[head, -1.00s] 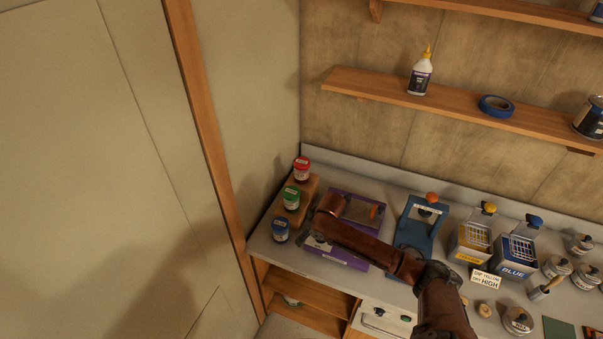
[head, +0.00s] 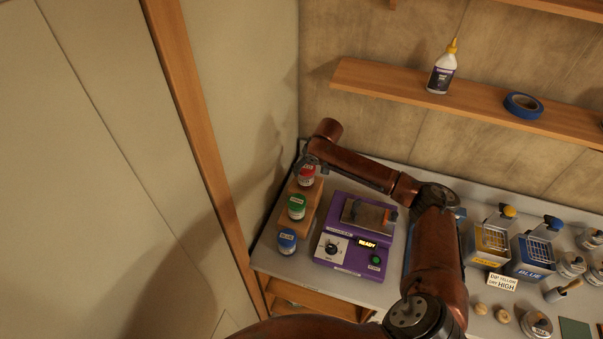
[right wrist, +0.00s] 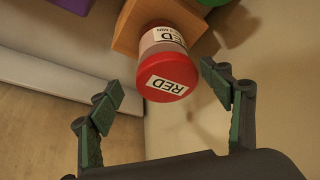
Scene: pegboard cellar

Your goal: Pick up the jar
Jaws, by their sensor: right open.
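A jar with a red lid labelled RED (head: 306,176) stands at the back of a wooden stepped rack (head: 313,205) in the head view. Jars with a green lid (head: 296,207) and a blue lid (head: 287,241) stand in front of it on the same rack. My right gripper (head: 308,162) is at the red jar, partly hiding it. In the right wrist view the red jar (right wrist: 167,78) lies ahead, between and just beyond the spread fingers of the right gripper (right wrist: 164,88). The fingers are open and empty. My left gripper is not in view.
A purple device (head: 352,245) with a READY display stands right of the rack. Yellow (head: 487,243) and blue (head: 531,256) containers stand farther right. A shelf (head: 400,92) with a glue bottle (head: 441,68) and blue tape (head: 523,105) is above. A wall closes the left side.

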